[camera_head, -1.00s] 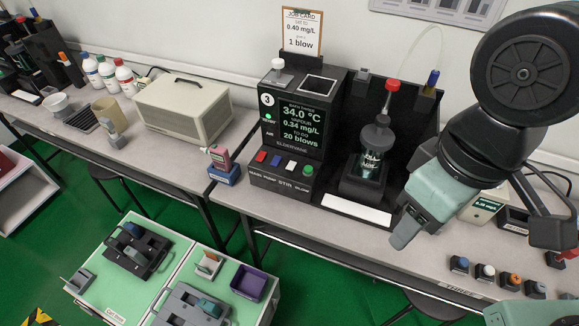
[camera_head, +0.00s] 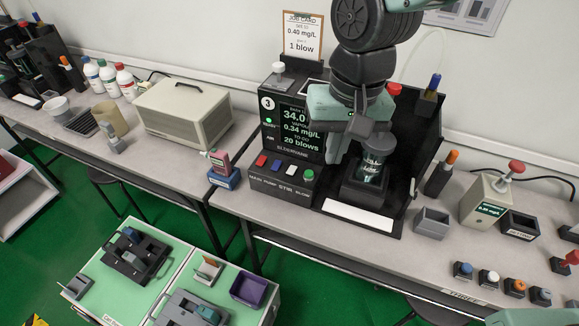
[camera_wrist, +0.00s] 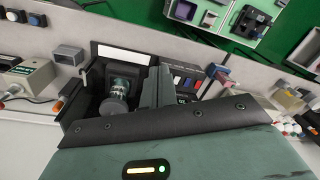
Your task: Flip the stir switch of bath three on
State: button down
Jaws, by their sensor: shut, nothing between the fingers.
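The bath three unit (camera_head: 292,122) is a black console marked 3, its lit screen reading 34.0 and 20 blows. Its front ledge carries a red switch (camera_head: 261,160), a blue switch (camera_head: 276,164), a white switch (camera_head: 291,169) and a green button (camera_head: 309,175). The labels below read mains, pump, stir and blow; stir sits under the white one. Whether the white switch is on or off is too small to tell. My gripper (camera_head: 334,158) is shut and empty, above and right of the ledge, apart from the switches. The wrist view shows the switch row (camera_wrist: 187,82) beside my fingers.
A glass vessel (camera_head: 372,168) with a grey top stands in the dark bay right of the console, close to my gripper. A pink-and-blue tester (camera_head: 220,166) stands left of the ledge. A job card (camera_head: 301,36) stands behind. Space in front of the ledge is clear.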

aim_at(290, 171)
jog(key=w+a+f+m+t+h, duration=0.1)
jog(key=w+a+f+m, duration=0.2)
jog(key=w, duration=0.4)
jog(key=w+a+f+m+t+b, duration=0.1)
jog(key=w+a+f+m, duration=0.1)
jog(key=w+a+f, duration=0.4)
jog(key=shift+w+a+f+m+h, duration=0.25)
jog(key=shift+w+f+m+h, duration=0.15)
jog(key=shift+w, duration=0.85)
jog(key=p+x, duration=0.1)
jog(key=x, duration=0.3)
jog(key=p+x, duration=0.2)
jog(key=x, duration=0.2)
jog(key=p+x, duration=0.1)
jog(key=x, duration=0.3)
jog(key=shift+s+a+f+p, duration=0.1)
jog(key=shift+s+f+p, duration=0.2)
jog(key=shift+f, duration=0.65)
